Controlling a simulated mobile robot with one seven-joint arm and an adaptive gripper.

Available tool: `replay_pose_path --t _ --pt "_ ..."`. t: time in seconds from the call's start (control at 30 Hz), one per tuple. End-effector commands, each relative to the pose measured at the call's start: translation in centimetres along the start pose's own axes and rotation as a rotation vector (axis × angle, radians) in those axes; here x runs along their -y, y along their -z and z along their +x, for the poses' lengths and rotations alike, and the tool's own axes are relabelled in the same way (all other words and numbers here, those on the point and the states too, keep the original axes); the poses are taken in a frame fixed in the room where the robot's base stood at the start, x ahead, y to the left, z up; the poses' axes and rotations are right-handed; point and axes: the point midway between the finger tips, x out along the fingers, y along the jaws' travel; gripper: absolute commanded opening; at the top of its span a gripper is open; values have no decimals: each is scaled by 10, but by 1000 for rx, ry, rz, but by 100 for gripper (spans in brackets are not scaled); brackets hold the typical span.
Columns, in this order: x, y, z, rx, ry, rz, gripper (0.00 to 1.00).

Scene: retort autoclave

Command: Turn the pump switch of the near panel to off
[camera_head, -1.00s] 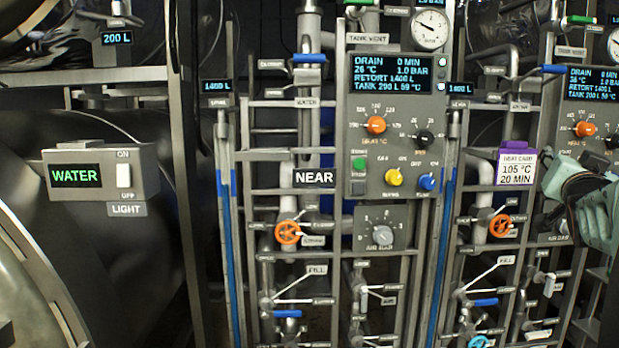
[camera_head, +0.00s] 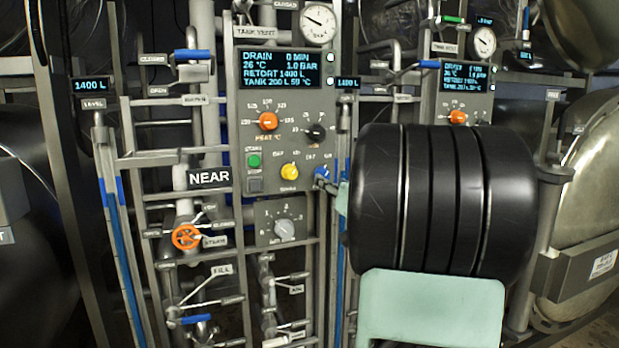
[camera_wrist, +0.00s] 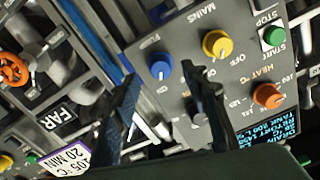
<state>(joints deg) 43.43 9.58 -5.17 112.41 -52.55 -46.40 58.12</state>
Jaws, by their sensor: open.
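The near panel (camera_head: 283,62) is grey and carries a screen and knobs, left of my arm in the head view. Its blue pump switch (camera_head: 321,171) is at the lower right, beside the yellow mains knob (camera_head: 289,171). My gripper (camera_head: 326,184) is at the pump switch, partly hidden by my arm. In the wrist view the blue pump switch (camera_wrist: 161,68) appears between the spread dark fingers of my gripper (camera_wrist: 160,74). The fingers are open; I cannot tell whether they touch the switch. Its pointer direction is too small to read.
An orange heat knob (camera_head: 267,121) and a green start button (camera_head: 254,160) are on the same panel. A grey dial box (camera_head: 280,222) sits below. Pipes and a blue level gauge (camera_head: 119,245) stand left. The far panel (camera_head: 466,78) is behind my arm.

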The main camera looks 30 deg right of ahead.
Motion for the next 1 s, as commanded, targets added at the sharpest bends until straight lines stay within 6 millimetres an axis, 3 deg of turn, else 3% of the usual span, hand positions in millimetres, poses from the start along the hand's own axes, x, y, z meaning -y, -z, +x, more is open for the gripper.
replay_pose_path --t 0.1,0.3,0.7,1.0 --pt "1 0 24 1 1 0 41" --pt "0 0 49 0 0 -2 41" --pt "0 0 58 -1 -1 -1 41" --pt "0 0 58 0 -1 -1 10"
